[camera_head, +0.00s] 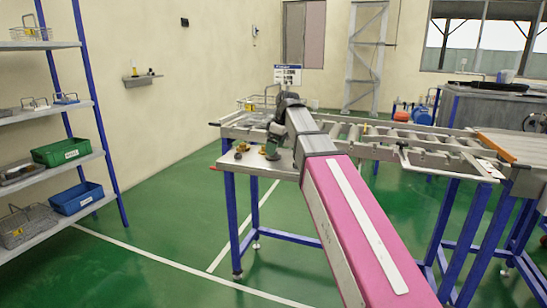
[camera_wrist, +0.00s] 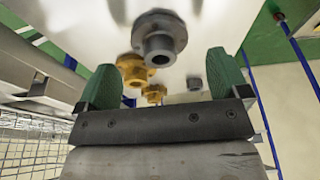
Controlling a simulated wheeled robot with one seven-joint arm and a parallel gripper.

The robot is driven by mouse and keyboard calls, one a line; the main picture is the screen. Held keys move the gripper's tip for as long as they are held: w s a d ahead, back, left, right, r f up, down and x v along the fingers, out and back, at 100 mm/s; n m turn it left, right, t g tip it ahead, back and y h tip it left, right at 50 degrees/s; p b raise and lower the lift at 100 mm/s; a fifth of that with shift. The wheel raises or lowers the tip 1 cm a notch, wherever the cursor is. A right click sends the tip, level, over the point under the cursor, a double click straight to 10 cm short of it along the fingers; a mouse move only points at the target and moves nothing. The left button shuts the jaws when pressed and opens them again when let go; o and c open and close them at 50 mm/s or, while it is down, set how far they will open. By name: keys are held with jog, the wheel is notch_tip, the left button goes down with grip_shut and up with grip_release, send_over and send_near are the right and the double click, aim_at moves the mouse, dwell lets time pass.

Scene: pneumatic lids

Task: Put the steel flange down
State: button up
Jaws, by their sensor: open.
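The grey steel flange (camera_wrist: 160,38) lies on the pale metal tabletop in the wrist view, its round hub facing the camera. My gripper (camera_wrist: 162,64) has its two green fingers spread wide, with nothing held between them. The flange appears beyond the fingertips, and neither finger visibly touches it. In the head view my gripper (camera_head: 272,152) is low over the left part of the table (camera_head: 290,165); the steel flange cannot be made out there.
A brass flange (camera_wrist: 134,70), a smaller brass part (camera_wrist: 154,93) and a small grey part (camera_wrist: 194,84) are close by on the table. A roller conveyor (camera_head: 370,135) runs behind. A shelf with a green bin (camera_head: 68,152) and a blue bin (camera_head: 76,198) stands left.

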jog(key=shift+x, duration=1.45)
jog(key=c, duration=1.2)
jog(key=shift+c, duration=0.3)
jog(key=shift+r, duration=0.15)
